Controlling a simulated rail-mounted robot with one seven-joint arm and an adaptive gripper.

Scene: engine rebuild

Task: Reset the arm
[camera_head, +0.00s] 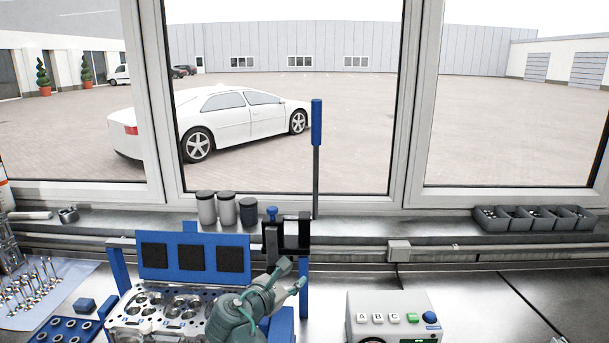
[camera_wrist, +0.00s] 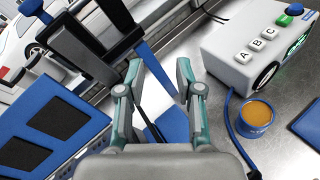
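My gripper (camera_head: 292,275) is in the lower middle of the head view, in front of the lever press and right of the cylinder head. In the wrist view its two grey-green fingers (camera_wrist: 159,68) stand apart with nothing between them. It is open and empty. The cylinder head (camera_head: 160,308) lies on the bench, its right side partly hidden by my arm. A blue panel with three dark pads (camera_head: 195,257) stands behind it. The black press with a blue-handled lever (camera_head: 317,125) is close behind my gripper; its blue base also shows in the wrist view (camera_wrist: 173,122).
A control box with A, B, C buttons (camera_head: 392,300) stands right of my gripper. A blue cup of orange-brown content (camera_wrist: 254,116) stands near it. Valves (camera_head: 35,284) lie on a sheet at left; grey bins (camera_head: 533,224) sit on the right sill.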

